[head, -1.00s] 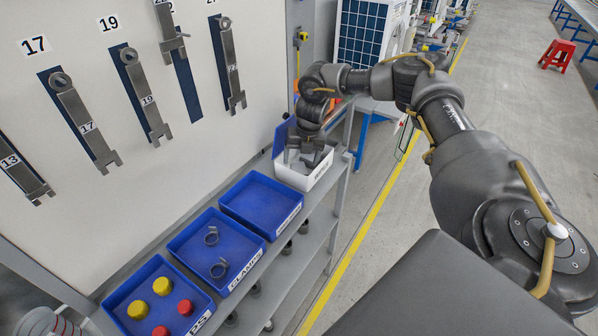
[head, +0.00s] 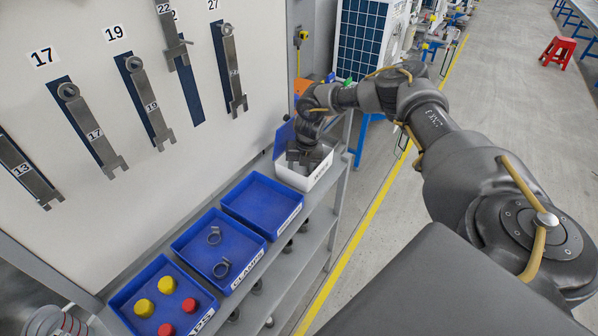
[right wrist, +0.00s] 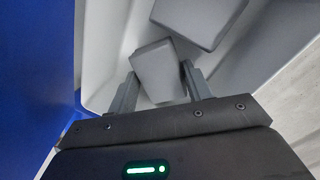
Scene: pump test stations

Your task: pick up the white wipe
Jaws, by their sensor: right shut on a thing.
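The white bin (head: 320,174) stands at the far end of the shelf row. My right gripper (head: 305,155) reaches down into it. In the right wrist view the gripper (right wrist: 158,78) is shut on a pale, block-shaped piece that looks grey in the shade, seemingly the white wipe (right wrist: 155,65). It is still inside the bin (right wrist: 105,45). A second similar pale grey piece (right wrist: 200,18) lies just beyond it. In the head view the held piece is hard to make out. My left gripper is not in view.
Blue bins stand nearer on the shelf: an empty one (head: 262,202), one with clamps (head: 236,279) and one with red and yellow caps (head: 126,301). Wrenches hang on the white panel (head: 100,200) at left. A blue surface (right wrist: 35,70) flanks the bin.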

